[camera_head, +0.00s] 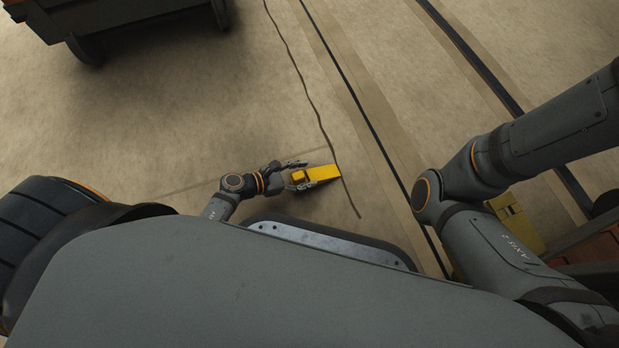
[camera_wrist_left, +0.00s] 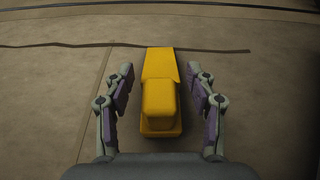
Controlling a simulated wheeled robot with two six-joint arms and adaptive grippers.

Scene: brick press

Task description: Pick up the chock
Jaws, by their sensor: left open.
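The yellow chock (camera_head: 322,173) lies on the floor in front of my base in the head view. It is wedge-like, with a raised block at the end nearer my gripper. In the left wrist view the chock (camera_wrist_left: 160,88) lies centred between the fingers. My left gripper (camera_head: 298,173) is open, with one finger on each side of the chock; it also shows in the left wrist view (camera_wrist_left: 160,90). A gap shows between each finger and the chock there. Part of the chock's near end is hidden by the fingers in the head view. My right gripper is out of view.
A dark cable (camera_head: 312,105) runs along the floor just past the chock's far end. A dark wheeled cart (camera_head: 120,22) stands at the upper left. A yellow object (camera_head: 517,222) sits at the right, partly behind my right arm. The floor left of the chock is clear.

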